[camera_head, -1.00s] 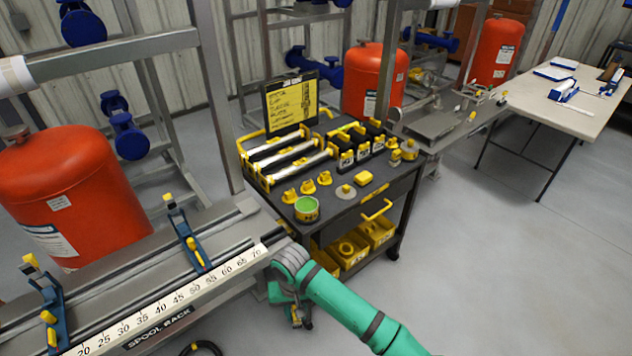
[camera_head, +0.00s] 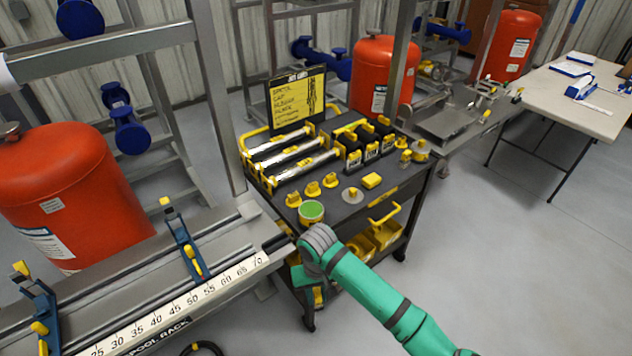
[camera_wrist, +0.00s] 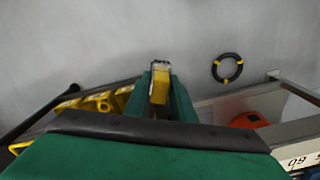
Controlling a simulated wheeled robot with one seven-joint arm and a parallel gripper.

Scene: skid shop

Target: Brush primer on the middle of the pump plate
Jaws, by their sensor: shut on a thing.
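My gripper (camera_wrist: 160,88) points down in the wrist view, its green fingers closed around a small yellow-and-grey piece, probably the handle of a brush (camera_wrist: 160,84); no bristles show. In the head view my gripper (camera_head: 306,285) hangs beside the near corner of the tool cart, partly hidden by my wrist. An open tin with a green top (camera_head: 311,211), perhaps the primer, stands on that corner of the cart, just behind my wrist. A flat grey plate (camera_head: 452,124) lies on the skid at the right; I cannot tell whether it is the pump plate.
The dark cart (camera_head: 335,210) carries yellow caps, silver spools and black boxes, with a yellow sign behind. The spool rack (camera_head: 215,290) with its ruler is at the left. Red tanks stand behind. A pale table (camera_head: 570,110) is at far right. The floor at right is clear.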

